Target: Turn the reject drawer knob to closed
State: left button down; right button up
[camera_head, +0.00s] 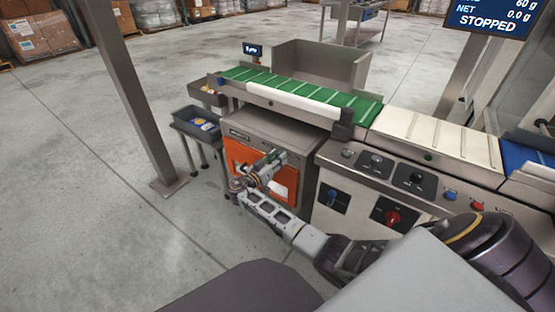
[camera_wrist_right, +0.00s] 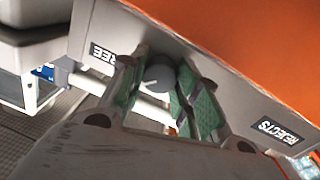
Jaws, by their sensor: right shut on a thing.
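The reject drawer's orange front (camera_head: 234,156) is on the cabinet below the green belt. In the wrist view the drawer knob (camera_wrist_right: 159,72) is small, round and grey, on a light strip beside the orange panel (camera_wrist_right: 275,45). A "FREE" label (camera_wrist_right: 103,54) and a "REJECTS" label (camera_wrist_right: 277,133) are on that strip. My right gripper (camera_head: 268,160) is at the cabinet front; the wrist view shows its green-padded fingers (camera_wrist_right: 162,88) on either side of the knob, shut on it. The fingers partly hide the knob, and its setting is unclear. My left gripper is out of view.
A control panel with a red knob (camera_head: 392,217) and a blue switch (camera_head: 332,196) is right of the drawer. A dark bin (camera_head: 197,124) on a small stand is at the left. A grey post (camera_head: 135,95) stands farther left. The floor there is clear.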

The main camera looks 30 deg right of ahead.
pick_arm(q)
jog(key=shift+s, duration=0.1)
pick_arm(e)
jog(key=shift+n, duration=0.5)
pick_arm(q)
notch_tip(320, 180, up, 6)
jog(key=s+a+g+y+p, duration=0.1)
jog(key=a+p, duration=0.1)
jog(key=p, duration=0.1)
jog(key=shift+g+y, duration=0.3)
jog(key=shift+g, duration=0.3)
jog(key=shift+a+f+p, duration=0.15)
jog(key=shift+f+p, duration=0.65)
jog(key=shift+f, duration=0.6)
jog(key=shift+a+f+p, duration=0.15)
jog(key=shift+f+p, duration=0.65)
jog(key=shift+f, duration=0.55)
pick_arm(e)
jog(key=shift+f+n+t, duration=0.1)
jog(key=shift+n+t, duration=0.4)
jog(key=shift+n, duration=8.3)
